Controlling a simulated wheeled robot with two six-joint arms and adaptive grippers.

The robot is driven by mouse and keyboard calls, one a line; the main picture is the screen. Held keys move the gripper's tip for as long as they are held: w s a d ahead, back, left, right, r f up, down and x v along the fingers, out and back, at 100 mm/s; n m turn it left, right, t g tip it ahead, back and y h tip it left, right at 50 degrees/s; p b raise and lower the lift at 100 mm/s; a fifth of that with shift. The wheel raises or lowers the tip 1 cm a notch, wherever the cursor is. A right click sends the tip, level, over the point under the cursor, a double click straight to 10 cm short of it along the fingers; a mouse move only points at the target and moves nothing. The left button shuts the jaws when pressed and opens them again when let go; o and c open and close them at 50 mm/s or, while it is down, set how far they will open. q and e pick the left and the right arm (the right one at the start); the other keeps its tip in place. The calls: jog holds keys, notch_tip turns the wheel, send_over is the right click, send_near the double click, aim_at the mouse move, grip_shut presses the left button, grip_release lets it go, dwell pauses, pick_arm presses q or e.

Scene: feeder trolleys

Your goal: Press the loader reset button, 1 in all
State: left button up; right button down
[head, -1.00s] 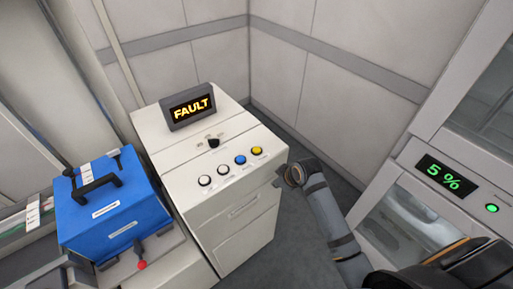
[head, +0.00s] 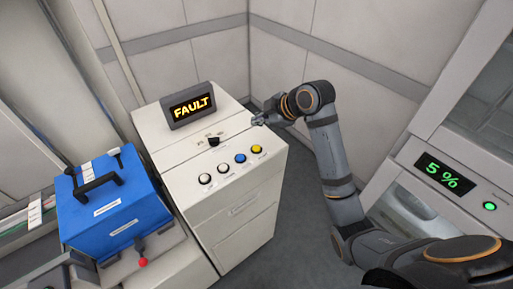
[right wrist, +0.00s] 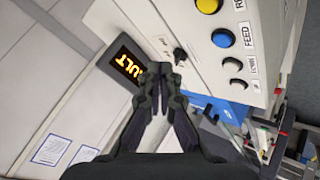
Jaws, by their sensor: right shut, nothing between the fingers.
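The white cabinet (head: 235,215) has a row of push buttons on its sloping top. The yellow button (head: 257,149) is at the right end of the row; in the right wrist view the yellow button (right wrist: 208,5) has a partly cut label starting "RE". The blue button (head: 240,158) beside it is labelled "FEED" in the right wrist view. Two pale-capped buttons (head: 205,179) are further left. My right gripper (head: 258,121) is shut and empty, above the cabinet's right edge, behind and apart from the yellow button. Its closed fingertips (right wrist: 160,68) point toward the panel. My left gripper is out of view.
A lit "FAULT" display (head: 192,106) stands at the cabinet's back. A black selector knob (head: 213,141) sits between display and buttons. A blue case (head: 112,205) stands left.

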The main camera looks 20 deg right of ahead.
jog(key=b, duration=0.8)
send_over(258, 149)
notch_tip(258, 149, down, 8)
jog(key=shift+r, duration=0.1)
jog(key=shift+f, duration=0.55)
jog(key=shift+d, duration=0.1)
jog(key=shift+f, duration=0.2)
jog(key=shift+f, duration=0.25)
jog(key=shift+f, duration=0.4)
dwell(1.0)
jog(key=shift+r+p, duration=0.85)
jog(key=shift+p, duration=0.05)
